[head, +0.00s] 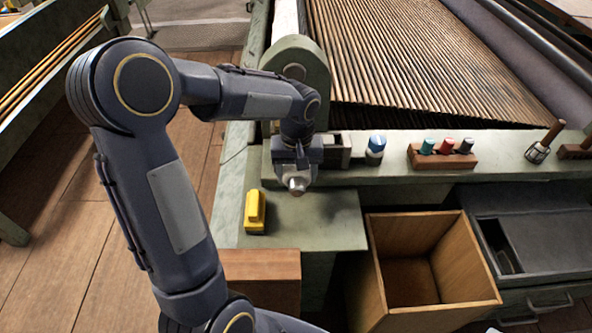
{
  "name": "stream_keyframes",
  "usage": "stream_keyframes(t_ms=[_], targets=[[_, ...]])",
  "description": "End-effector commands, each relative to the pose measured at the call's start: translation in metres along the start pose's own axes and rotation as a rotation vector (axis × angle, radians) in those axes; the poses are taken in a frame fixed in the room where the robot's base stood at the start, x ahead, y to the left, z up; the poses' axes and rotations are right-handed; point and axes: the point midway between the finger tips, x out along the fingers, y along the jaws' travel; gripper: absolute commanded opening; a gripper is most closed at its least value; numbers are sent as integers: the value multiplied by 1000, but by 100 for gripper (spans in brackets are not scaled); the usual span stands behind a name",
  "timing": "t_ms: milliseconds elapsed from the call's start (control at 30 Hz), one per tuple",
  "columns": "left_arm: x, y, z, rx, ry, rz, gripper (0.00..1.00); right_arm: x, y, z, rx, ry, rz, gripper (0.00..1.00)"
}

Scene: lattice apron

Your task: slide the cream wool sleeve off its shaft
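My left gripper (297,172) hangs over the green bench ledge, at the end of the dark arm, and hides what is right behind it. A small pale piece with a rounded end (297,185) shows at its tip. I cannot tell whether this is part of the gripper, the shaft or the cream wool sleeve. No sleeve on a shaft can be made out clearly. The fingers are too small and dark to show whether they are open or shut. My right gripper is out of view.
A yellow block-shaped item (255,212) stands on the ledge left of the gripper. An open wooden box (449,304) is at lower right, beside a dark drawer unit (550,240). A blue-and-white knob-like item (376,146) and a rack of coloured pieces (442,161) line the rail.

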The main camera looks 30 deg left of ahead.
Motion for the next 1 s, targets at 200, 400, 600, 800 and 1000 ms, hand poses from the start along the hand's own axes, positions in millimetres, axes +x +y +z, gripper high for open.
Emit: stream_keyframes(t_ms=[200, 400, 600, 800, 1000], targets=[[0, 0, 0, 0, 0, 0, 48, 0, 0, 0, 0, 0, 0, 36], [0, 0, 8, 2, 0, 0, 48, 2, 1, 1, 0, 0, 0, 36], [0, 0, 15, 0, 0, 0, 48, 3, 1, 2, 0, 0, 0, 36], [0, 0, 23, 1, 1, 0, 48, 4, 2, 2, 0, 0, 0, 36], [0, 0, 31, 1, 0, 0, 48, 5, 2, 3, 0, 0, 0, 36]])
